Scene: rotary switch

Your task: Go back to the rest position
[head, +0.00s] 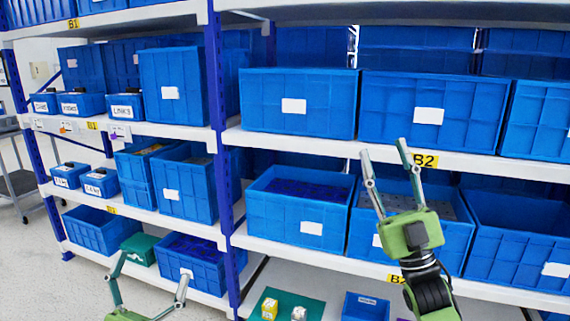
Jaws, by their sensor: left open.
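My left gripper (154,264) is at the bottom left of the head view. Its two fingers are spread wide with nothing between them, and its green body is cut off by the lower edge. My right gripper (383,148) is raised at the right, pointing up. Its fingers are apart and empty, in front of the shelf edge beside the B2 label (425,160). Its green body and black wrist cover part of an open blue bin (362,225) behind. I cannot make out a rotary switch.
White shelves (300,142) on blue posts (216,110) hold many blue bins. A dark green mat (313,308) on a lower shelf carries a small yellow item (269,308) and a silvery item (298,314). A grey cart (20,183) stands far left. Bare floor (40,285) shows at lower left.

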